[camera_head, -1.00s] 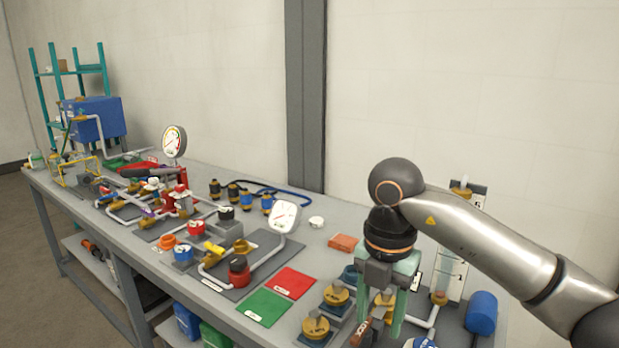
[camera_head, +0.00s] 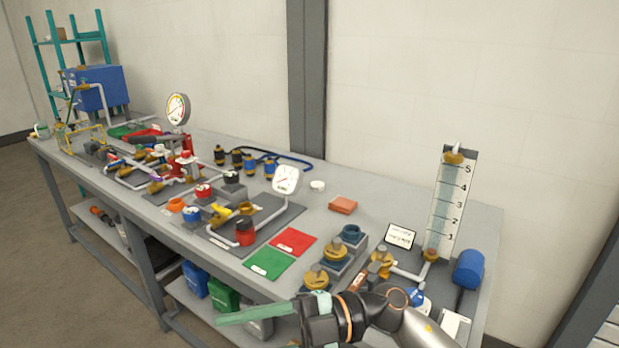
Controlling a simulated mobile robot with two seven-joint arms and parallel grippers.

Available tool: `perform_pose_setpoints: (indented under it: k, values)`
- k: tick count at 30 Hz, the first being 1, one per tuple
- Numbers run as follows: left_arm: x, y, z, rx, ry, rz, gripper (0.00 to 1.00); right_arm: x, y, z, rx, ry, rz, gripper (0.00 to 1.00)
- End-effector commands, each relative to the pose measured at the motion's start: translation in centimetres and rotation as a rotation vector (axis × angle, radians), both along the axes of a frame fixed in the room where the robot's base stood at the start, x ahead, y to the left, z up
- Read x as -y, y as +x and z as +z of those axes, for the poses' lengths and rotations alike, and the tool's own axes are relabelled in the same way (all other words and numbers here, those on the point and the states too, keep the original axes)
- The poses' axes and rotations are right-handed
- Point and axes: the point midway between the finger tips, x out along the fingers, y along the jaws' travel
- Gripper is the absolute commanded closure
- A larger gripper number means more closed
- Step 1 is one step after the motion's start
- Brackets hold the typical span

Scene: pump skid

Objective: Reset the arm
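My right arm comes in from the lower right. Its gripper (camera_head: 258,328) is low at the table's front edge, pointing left. One pale green finger shows clearly, set at the upper side of the gripper body; the other is mostly cut off by the bottom of the picture. The fingers appear apart, with nothing seen between them. Yellow-topped valves (camera_head: 317,278) stand on the table just behind the gripper. My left gripper is not in view.
The long grey table (camera_head: 395,207) holds a green mat (camera_head: 270,264), a red mat (camera_head: 294,242), a white gauge (camera_head: 286,179), an orange block (camera_head: 343,205), and a tall scaled column (camera_head: 452,200) at right. A lower shelf holds blue and green containers (camera_head: 223,296).

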Motion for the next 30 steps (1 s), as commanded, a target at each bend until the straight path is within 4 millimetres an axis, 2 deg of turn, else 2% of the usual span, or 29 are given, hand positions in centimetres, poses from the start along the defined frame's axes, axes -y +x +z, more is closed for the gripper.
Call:
perform_pose_setpoints:
  k: [1, 4, 8, 11, 14, 15, 17, 18, 20, 21, 24, 27, 30]
  values:
    - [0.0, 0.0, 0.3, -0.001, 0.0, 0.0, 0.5, 0.2, 0.5, 0.6, -0.07, 0.111, -0.076, 0.46]
    - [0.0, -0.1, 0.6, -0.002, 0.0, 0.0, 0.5, 1.5, 2.7, 1.3, -0.193, 0.293, -0.261, 0.46]
    - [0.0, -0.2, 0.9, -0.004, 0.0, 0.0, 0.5, 4.9, 6.2, -0.5, -0.37, 0.443, -0.549, 0.46]
    - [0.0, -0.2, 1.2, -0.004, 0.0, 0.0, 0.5, 8.4, 8.2, -4.1, -0.518, 0.488, -0.79, 0.46]
    - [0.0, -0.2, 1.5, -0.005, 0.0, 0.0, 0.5, 12.3, 9.0, -9.4, -0.676, 0.469, -1.033, 0.46]
    - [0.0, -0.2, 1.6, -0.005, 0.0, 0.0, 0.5, 13.9, 8.8, -11.9, -0.739, 0.442, -1.128, 0.46]
    - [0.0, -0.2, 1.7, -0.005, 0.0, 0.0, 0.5, 16.2, 8.0, -15.8, -0.839, 0.385, -1.262, 0.46]
    - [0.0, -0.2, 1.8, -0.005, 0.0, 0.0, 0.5, 17.6, 7.0, -18.3, -0.903, 0.339, -1.341, 0.46]
    - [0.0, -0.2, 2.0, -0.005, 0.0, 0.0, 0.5, 19.5, 5.1, -22.0, -0.996, 0.258, -1.446, 0.46]
    - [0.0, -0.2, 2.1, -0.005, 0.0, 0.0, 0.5, 20.7, 3.5, -24.3, -1.054, 0.199, -1.506, 0.46]
    - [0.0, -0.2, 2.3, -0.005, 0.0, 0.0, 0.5, 22.9, -0.6, -29.0, -1.184, 0.053, -1.616, 0.46]
    - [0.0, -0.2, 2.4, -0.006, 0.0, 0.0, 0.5, 24.3, -4.4, -32.1, -1.283, -0.071, -1.679, 0.46]
    - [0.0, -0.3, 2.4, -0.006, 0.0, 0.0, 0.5, 25.1, -7.0, -33.9, -1.345, -0.154, -1.709, 0.46]
